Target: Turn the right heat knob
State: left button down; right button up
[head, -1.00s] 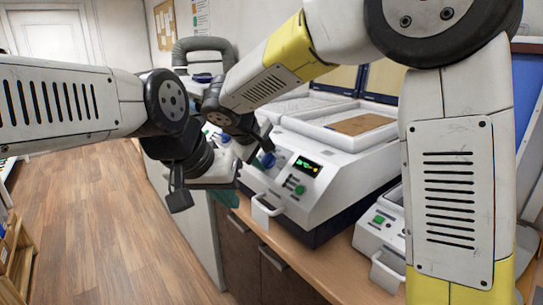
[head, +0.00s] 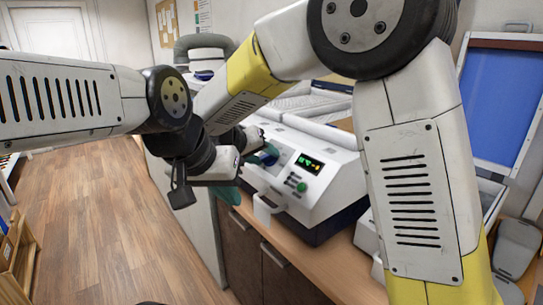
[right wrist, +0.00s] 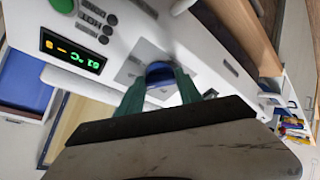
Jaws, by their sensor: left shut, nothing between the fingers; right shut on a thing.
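The blue heat knob (head: 270,149) is on the sloped front panel of the white machine (head: 325,190), left of its lit display. My right gripper (head: 262,158) is at this knob. In the right wrist view, the green fingers of the right gripper (right wrist: 160,88) are shut on the knob (right wrist: 160,70), one on each side, and partly hide it. My left gripper (head: 228,193) is lower, left of the machine's front and apart from the knob. Its fingers are shut and empty, small and partly hidden.
A green button (head: 302,187) sits below the display (head: 309,162), and a white handle (head: 267,207) juts from the machine's front. A second white machine (head: 368,235) stands to the right, partly behind my right arm.

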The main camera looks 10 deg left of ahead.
jog(key=shift+m+h, duration=0.3)
jog(key=shift+m, duration=0.2)
jog(key=o, duration=1.4)
jog(key=shift+a+r, duration=0.1)
